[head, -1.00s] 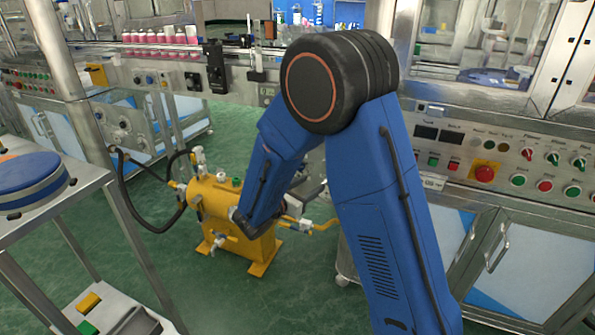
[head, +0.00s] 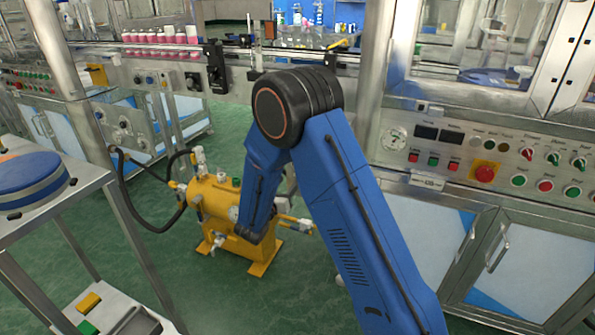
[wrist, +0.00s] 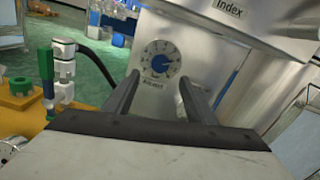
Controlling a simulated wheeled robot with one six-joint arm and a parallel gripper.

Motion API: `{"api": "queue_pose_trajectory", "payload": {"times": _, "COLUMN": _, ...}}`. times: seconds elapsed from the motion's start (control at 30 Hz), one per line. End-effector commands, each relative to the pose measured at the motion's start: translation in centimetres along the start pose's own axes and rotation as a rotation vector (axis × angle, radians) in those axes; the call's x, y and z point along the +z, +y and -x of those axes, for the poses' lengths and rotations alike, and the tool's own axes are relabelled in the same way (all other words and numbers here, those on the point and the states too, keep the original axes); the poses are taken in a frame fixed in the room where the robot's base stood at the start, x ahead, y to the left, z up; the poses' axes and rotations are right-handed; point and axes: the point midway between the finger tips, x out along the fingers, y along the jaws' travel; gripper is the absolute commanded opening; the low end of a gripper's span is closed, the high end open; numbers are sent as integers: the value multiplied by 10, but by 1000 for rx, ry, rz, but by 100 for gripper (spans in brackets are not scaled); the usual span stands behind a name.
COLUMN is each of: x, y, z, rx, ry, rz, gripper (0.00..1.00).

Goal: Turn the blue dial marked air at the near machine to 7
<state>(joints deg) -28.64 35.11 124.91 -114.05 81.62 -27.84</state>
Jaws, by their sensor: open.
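In the wrist view a dial with a blue knob (wrist: 159,64) sits in a round pale scale on a grey metal panel (wrist: 155,100). Small dark lettering is below it, too blurred to read surely. The number the knob points at is too small to tell. My gripper (wrist: 159,80) is open and empty, its two dark fingers on either side of the dial's lower part in the picture. The fingers look short of the dial, not touching it. In the head view my gripper and this dial are hidden behind my blue arm.
A yellow tank (head: 212,203) with valves and hoses stands on the green floor; its green and white fittings (wrist: 62,70) are left in the wrist view. A plate marked Index (wrist: 240,12) overhangs at upper right. A control panel (head: 455,150) with buttons is at right.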

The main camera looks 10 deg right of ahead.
Motion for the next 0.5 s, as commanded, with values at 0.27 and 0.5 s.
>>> {"api": "queue_pose_trajectory", "payload": {"times": 0.27, "x": -1, "y": -1, "z": -50, "rx": -4, "ry": 1, "rz": -1, "gripper": 51}}
{"api": "queue_pose_trajectory", "payload": {"times": 0.5, "x": 0, "y": -1, "z": -84, "rx": -2, "ry": 1, "rz": -1, "gripper": 51}}
